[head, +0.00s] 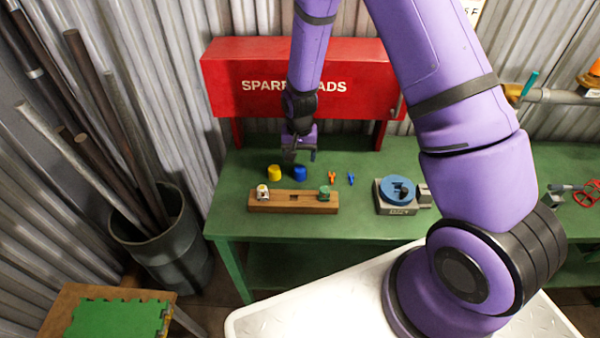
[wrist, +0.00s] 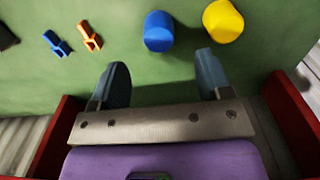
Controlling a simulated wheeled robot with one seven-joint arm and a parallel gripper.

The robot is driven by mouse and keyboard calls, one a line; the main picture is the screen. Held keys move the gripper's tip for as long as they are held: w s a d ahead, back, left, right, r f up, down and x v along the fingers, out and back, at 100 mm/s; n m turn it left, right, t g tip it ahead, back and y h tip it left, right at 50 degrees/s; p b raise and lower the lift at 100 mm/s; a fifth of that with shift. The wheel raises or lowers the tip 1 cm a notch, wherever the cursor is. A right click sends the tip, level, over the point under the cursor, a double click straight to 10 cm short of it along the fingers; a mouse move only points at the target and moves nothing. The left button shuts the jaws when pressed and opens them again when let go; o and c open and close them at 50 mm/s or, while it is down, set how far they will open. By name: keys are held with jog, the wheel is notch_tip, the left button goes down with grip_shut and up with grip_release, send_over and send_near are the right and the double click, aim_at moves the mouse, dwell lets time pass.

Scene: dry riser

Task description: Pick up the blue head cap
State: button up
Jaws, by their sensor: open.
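The blue head cap (head: 300,173) is a short blue cylinder standing on the green bench, just right of a yellow cap (head: 275,173). In the wrist view the blue cap (wrist: 158,31) lies beyond the fingertips, between their lines, and the yellow cap (wrist: 223,21) is to its right. My gripper (head: 299,157) is above the bench, behind the blue cap and close to it. In the wrist view my gripper (wrist: 160,75) has its two fingers spread apart with nothing between them. The fingers do not touch the cap.
A wooden block (head: 293,201) with small fittings stands in front of the caps. Orange (head: 332,177) and blue (head: 351,178) small parts lie to the right, then a grey fixture with a blue disc (head: 397,190). A red box (head: 300,75) stands behind.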

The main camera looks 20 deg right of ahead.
aim_at(300, 169)
jog(key=shift+d+f, duration=0.1)
jog(key=shift+f, duration=3.3)
jog(key=c, duration=1)
jog(key=shift+s+r, duration=0.1)
jog(key=shift+r, duration=0.05)
